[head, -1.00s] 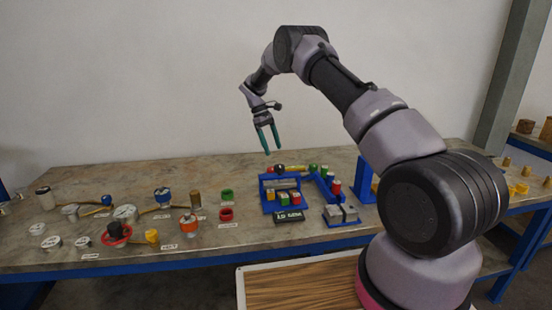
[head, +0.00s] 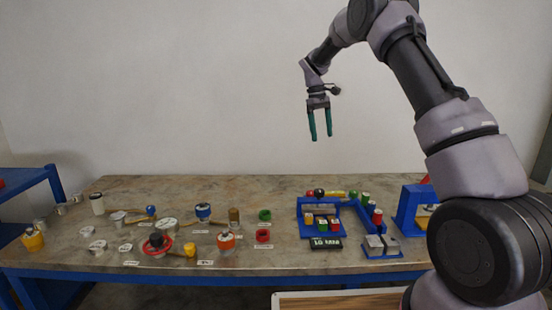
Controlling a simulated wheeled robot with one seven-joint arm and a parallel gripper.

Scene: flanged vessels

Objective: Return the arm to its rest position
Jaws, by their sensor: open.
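My gripper (head: 320,138) hangs in the air in front of the pale wall, well above the bench. Its two green fingers point down and stand apart, with nothing between them. My arm comes in from the lower right, rises to the top edge of the picture and bends down to the gripper. The elbow is partly cut off at the top edge. The nearest objects under the gripper are those in the blue tray (head: 301,229), and it touches none of them.
The bench (head: 280,259) holds several flanged vessels and caps at left, including an orange-banded one (head: 226,243), plus green (head: 265,214) and red (head: 263,236) rings. A black display (head: 325,243) and grey blocks (head: 382,244) stand at right. A blue stand (head: 408,212) is near my arm. The air around the gripper is clear.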

